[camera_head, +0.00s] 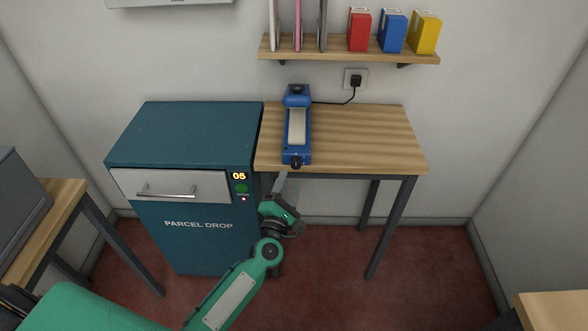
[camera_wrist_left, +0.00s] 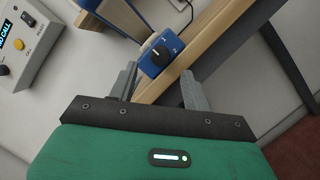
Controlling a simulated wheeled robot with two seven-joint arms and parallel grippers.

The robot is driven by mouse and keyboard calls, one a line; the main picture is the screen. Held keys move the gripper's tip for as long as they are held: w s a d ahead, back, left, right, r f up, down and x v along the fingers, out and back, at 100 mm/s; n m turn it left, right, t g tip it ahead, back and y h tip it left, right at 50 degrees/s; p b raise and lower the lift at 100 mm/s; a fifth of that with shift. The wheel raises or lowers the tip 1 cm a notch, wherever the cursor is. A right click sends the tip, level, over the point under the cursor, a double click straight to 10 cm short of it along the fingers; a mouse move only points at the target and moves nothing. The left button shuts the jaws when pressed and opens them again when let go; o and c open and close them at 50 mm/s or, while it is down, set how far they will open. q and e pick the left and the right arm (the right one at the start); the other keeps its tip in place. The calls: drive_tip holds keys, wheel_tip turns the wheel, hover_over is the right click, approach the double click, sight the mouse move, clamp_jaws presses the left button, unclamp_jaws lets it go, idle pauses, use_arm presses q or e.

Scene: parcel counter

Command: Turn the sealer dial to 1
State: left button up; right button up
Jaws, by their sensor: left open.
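The blue sealer (camera_head: 297,122) stands at the left end of the wooden table, its pale bar facing up. Its black dial (camera_head: 296,162) is on the front end, near the table edge. In the left wrist view the dial (camera_wrist_left: 160,53) sits on the blue housing (camera_wrist_left: 151,67), with marks 1 and 2 beside it; a light pointer line shows, but its exact setting is hard to read. My left gripper (camera_head: 284,187) is open and empty, below and in front of the dial. In the wrist view its fingers (camera_wrist_left: 159,76) stand apart on either side of the dial, not touching it.
The teal parcel drop cabinet (camera_head: 188,135) stands left of the wooden table (camera_head: 365,135). A shelf (camera_head: 345,58) with boxes hangs above. The sealer's cord runs to a wall socket (camera_head: 356,79). A grey control box (camera_wrist_left: 33,47) shows in the wrist view. The table's right part is clear.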

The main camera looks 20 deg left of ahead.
sight(295, 167)
use_arm(q)
drive_tip(key=shift+x, duration=2.55)
use_arm(e)
drive_tip(key=shift+s+d+f, duration=0.2)
drive_tip(key=shift+s+f, duration=0.3)
drive_tip(key=shift+f, duration=0.15)
use_arm(q)
drive_tip(key=shift+c, duration=0.3)
drive_tip(key=c, duration=0.9)
drive_tip(key=shift+p, duration=0.35)
use_arm(e)
drive_tip(key=shift+r, duration=0.1)
